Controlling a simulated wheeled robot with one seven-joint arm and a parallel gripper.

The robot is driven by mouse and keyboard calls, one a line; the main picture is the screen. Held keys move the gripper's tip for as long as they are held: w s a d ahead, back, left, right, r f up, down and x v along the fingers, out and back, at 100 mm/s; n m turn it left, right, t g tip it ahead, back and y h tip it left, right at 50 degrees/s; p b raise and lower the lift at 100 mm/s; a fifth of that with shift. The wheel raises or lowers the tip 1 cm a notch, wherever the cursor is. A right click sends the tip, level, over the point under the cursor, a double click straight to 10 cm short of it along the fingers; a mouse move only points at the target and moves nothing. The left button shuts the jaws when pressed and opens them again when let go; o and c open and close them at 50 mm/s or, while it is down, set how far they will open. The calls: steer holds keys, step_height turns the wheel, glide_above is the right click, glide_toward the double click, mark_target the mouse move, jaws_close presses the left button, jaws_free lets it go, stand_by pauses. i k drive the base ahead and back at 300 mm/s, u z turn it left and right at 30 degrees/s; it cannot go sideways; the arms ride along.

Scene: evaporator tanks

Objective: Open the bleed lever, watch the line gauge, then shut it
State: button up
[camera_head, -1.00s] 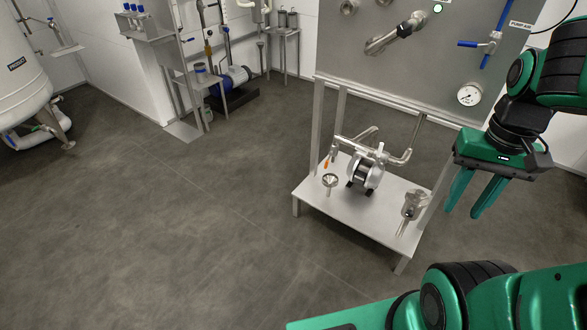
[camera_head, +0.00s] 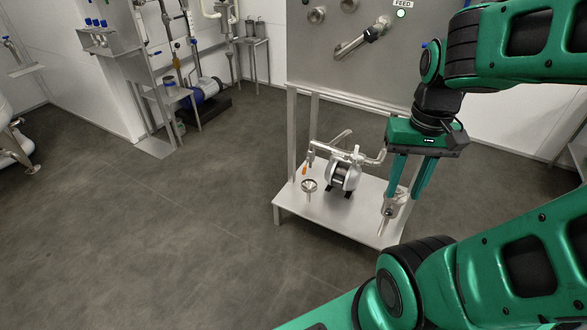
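A small orange lever (camera_head: 304,169) hangs at the left end of the pipework above a small pump (camera_head: 344,175) on a low steel stand; it may be the bleed lever, but I cannot tell for sure. The round gauge is not visible now; my arm covers that part of the panel. My gripper (camera_head: 403,196) points down, open and empty, with its two green fingers apart. In the picture it overlaps the right end of the stand, well to the right of the orange lever. I cannot tell its height above the stand.
The low steel stand (camera_head: 297,208) also carries a steel funnel (camera_head: 309,187) and a steel cup-like fitting (camera_head: 396,206) behind my fingertips. A steel panel (camera_head: 320,60) with a pipe handle (camera_head: 362,38) rises behind. The floor (camera_head: 180,240) at left is clear.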

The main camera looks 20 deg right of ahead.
mark_target(307, 159)
steer(key=i, duration=0.9)
steer(key=z, duration=0.05)
